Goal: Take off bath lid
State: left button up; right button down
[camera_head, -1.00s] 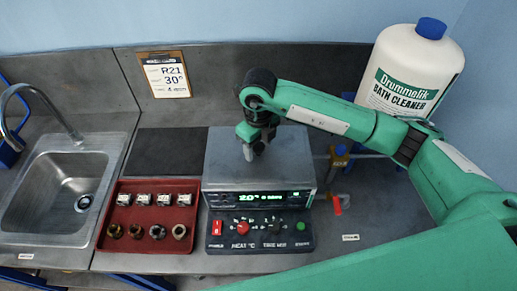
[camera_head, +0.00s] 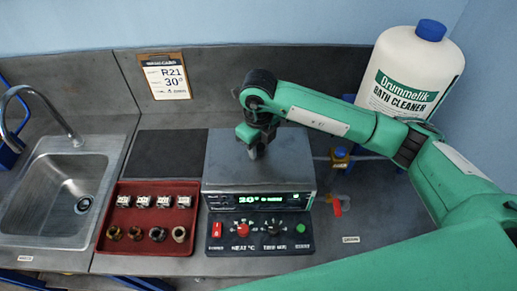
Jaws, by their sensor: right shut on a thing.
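The bath (camera_head: 259,201) is a grey metal box with a lit green display on its front and a control panel below. Its flat grey lid (camera_head: 285,170) lies on top and appears level. My right gripper (camera_head: 256,153) points down over the middle of the lid and is shut on the lid's handle, which the fingers mostly hide. My left gripper is not in view.
A red tray (camera_head: 104,246) with several metal parts stands left of the bath, with a sink (camera_head: 40,200) beyond it. A dark mat (camera_head: 167,153) lies clear behind the tray. A white cleaner bottle (camera_head: 410,75) and a small tap (camera_head: 338,204) are at the right.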

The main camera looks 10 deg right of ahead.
notch_tip(320, 180, up, 19)
jog(key=b, duration=0.6)
notch_tip(320, 180, up, 4)
jog(key=p, duration=0.2)
send_over(258, 146)
dwell(0.5)
jog(key=shift+d+f, duration=0.1)
jog(key=shift+f, duration=0.05)
